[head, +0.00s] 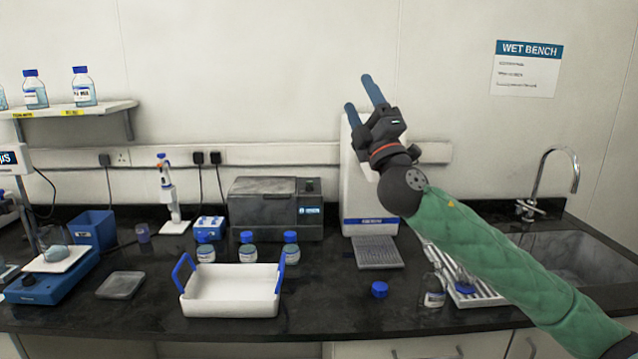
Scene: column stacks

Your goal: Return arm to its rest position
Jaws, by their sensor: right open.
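My right gripper (362,100) is raised in front of the wall, well above the bench. Its two blue fingers are apart and nothing is between them. Its green-sleeved arm (490,250) comes in from the lower right and crosses over the sink side of the bench. The gripper and wrist cover part of a tall white dispenser (357,190) behind them. My left gripper does not show.
A white tray (230,304) with blue handles stands empty at the front, with several blue-capped bottles behind it.

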